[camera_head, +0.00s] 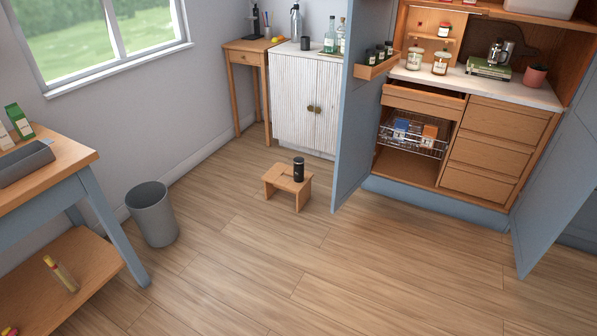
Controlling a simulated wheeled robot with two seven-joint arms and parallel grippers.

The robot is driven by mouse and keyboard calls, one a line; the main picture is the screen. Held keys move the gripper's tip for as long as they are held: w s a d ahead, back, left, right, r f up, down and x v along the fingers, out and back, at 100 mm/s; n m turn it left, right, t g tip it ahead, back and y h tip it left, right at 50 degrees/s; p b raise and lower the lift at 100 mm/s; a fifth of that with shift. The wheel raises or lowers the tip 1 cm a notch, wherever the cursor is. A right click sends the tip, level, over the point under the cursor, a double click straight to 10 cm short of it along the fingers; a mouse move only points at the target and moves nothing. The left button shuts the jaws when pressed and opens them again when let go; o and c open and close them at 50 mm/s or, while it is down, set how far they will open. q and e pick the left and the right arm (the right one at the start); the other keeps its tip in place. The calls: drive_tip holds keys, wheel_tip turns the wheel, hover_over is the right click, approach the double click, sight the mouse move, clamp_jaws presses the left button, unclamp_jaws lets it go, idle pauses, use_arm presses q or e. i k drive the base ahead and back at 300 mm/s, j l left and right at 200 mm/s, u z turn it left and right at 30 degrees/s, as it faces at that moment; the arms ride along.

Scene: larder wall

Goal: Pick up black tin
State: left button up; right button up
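A black tin (298,169), a slim upright cylinder with a lighter band near its top, stands on a small wooden stool (272,178). It is towards the right end of the stool top, in the middle of the head view. Nothing covers it. Neither of my grippers shows in this view.
The stool stands on open wooden floor (330,260). A grey bin (152,214) and a blue-legged table (98,222) are at left. A white ribbed cabinet (295,110) is behind. An open blue larder door (356,125) stands close to the stool's right.

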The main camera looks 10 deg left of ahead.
sight(298, 162)
drive_tip(key=i+z, duration=0.15)
drive_tip(key=i, duration=0.45)
drive_tip(key=i+z, duration=0.1)
drive_tip(key=i, duration=0.5)
drive_tip(key=i+j+z, duration=0.15)
drive_tip(key=i, duration=0.45)
drive_tip(key=i+j+z, duration=0.1)
drive_tip(key=i, duration=0.5)
